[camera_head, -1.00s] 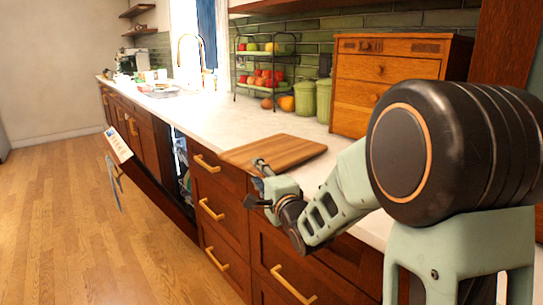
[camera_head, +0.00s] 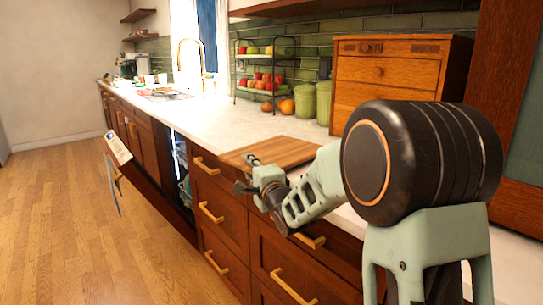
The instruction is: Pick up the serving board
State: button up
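The serving board (camera_head: 278,151) is a flat brown wooden board with lighter stripes. It lies on the white counter, with its near edge at or close to the counter's front edge. My gripper (camera_head: 243,172) is at the board's near left side, by the counter's front edge. In the picture one finger overlaps the board's near edge, and another part of the gripper shows lower, in front of the drawers. The fingers look apart. I cannot tell whether they touch the board. My arm hides part of the board's right side.
A wooden drawer box (camera_head: 384,75), green canisters (camera_head: 306,102) and a two-tier fruit rack (camera_head: 265,75) stand behind the board. The dishwasher door (camera_head: 150,178) hangs open at the left. Drawers with brass handles (camera_head: 211,211) lie below the counter (camera_head: 200,118).

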grip_shut()
jog(key=shift+r, duration=0.15)
jog(key=shift+r, duration=0.15)
